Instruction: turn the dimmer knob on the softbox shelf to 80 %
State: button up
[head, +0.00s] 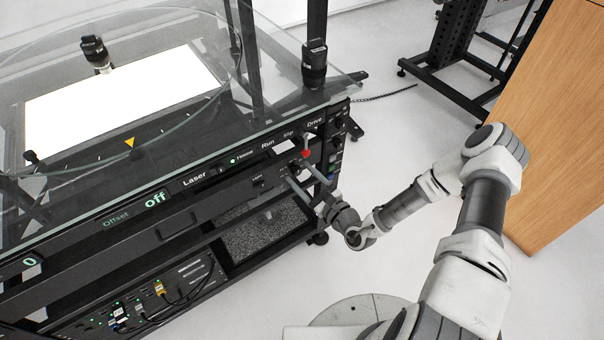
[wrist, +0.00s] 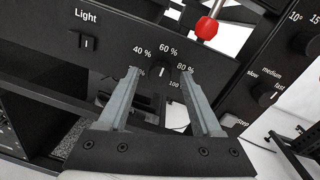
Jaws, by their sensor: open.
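The dimmer knob (wrist: 160,75) is a small dark knob on the black shelf front. Printed marks of 40 %, 60 %, 80 % and 100 arc around it, and a lower left mark is partly hidden by a finger. A pale line on the knob seems to point up near 60 %, but it is too small to read surely. My gripper (wrist: 160,71) is open, with one grey finger left of the knob and one right of it. I cannot tell whether they touch it. In the head view my gripper (head: 296,172) reaches the right end of the shelf front.
A red knob-like part (wrist: 206,27) sits just above the dimmer. A Light switch (wrist: 87,42) is to the left. A side panel with a slow-medium-fast knob (wrist: 262,93) is to the right. The glass top (head: 190,130) overhangs the shelf. A wooden cabinet (head: 555,120) stands far right.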

grip_shut()
dwell(0.3)
jog(key=shift+r+m, duration=0.1)
jog(key=shift+m, duration=0.2)
jog(key=shift+m+p, duration=0.8)
jog(key=shift+p, duration=0.1)
jog(key=m+p, duration=0.1)
jog(key=m, duration=0.2)
jog(key=shift+m+p, duration=0.4)
jog(key=m+t+p, duration=0.1)
jog(key=m, duration=0.5)
jog(key=shift+a+p, duration=0.1)
jog(key=shift+p, duration=0.2)
